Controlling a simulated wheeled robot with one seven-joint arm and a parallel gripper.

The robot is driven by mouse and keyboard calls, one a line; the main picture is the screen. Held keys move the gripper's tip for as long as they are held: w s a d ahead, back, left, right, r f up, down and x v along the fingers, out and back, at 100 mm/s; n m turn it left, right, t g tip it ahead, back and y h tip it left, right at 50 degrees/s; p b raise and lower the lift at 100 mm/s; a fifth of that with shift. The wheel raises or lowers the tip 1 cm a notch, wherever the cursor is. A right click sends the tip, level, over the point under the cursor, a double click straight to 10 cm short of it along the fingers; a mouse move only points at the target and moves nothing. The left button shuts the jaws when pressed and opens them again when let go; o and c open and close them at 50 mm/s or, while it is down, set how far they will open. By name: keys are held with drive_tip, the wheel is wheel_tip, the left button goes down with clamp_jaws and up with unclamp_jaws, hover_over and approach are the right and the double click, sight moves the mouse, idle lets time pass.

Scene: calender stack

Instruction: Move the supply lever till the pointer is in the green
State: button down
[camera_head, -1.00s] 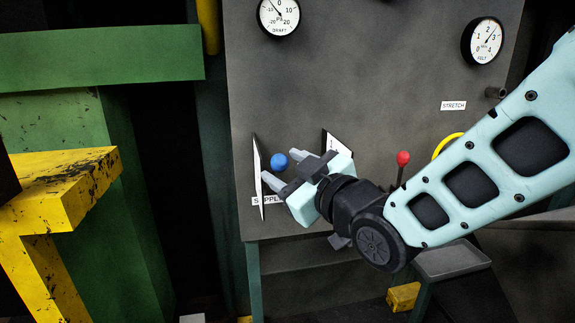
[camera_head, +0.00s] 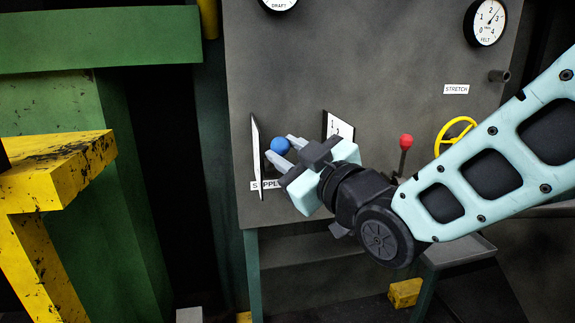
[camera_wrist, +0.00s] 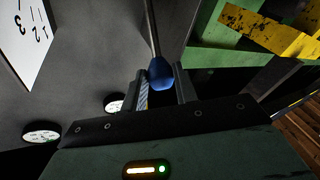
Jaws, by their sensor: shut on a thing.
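The supply lever ends in a round blue knob (camera_head: 279,145), between two white plates above the partly covered SUPPLY label (camera_head: 257,185). My gripper (camera_head: 283,152) reaches in from the lower right and is shut on the knob. In the wrist view the blue knob (camera_wrist: 160,74) sits between the two fingers, with a thin rod running up behind it. The right plate (camera_head: 338,126) carries numbers. The DRAFT gauge (camera_head: 278,4) is cut off at the top, its pointer out of view. The FELT gauge (camera_head: 487,22) shows. I can make out no green zone on either gauge.
A red-knobbed lever (camera_head: 406,142) and a yellow handwheel (camera_head: 455,134) stand right of my gripper, close to my arm. The STRETCH label (camera_head: 456,89) is above them. A worn yellow beam (camera_head: 60,170) and green frame (camera_head: 100,40) fill the left.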

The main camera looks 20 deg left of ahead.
drive_tip(key=shift+s+d+f+n+t+y+b, duration=0.15)
drive_tip(key=shift+s+f+n+t+y+b, duration=0.35)
drive_tip(key=shift+b, duration=1.3)
drive_tip(key=shift+d+f+m+g+y+b, duration=0.25)
drive_tip(key=shift+f+b, duration=0.6)
drive_tip(key=shift+b, duration=0.9)
drive_tip(key=shift+s+d+f+n+t+y+b, duration=0.1)
drive_tip(key=shift+s+f+n+t+y+b, duration=0.4)
drive_tip(key=shift+b, duration=1.3)
drive_tip(key=shift+w, duration=0.25)
drive_tip(key=c, duration=1.1)
unclamp_jaws()
drive_tip(key=shift+f, duration=0.1)
drive_tip(key=b+v, duration=0.8)
drive_tip(key=v, duration=0.9)
drive_tip(key=shift+d, duration=0.2)
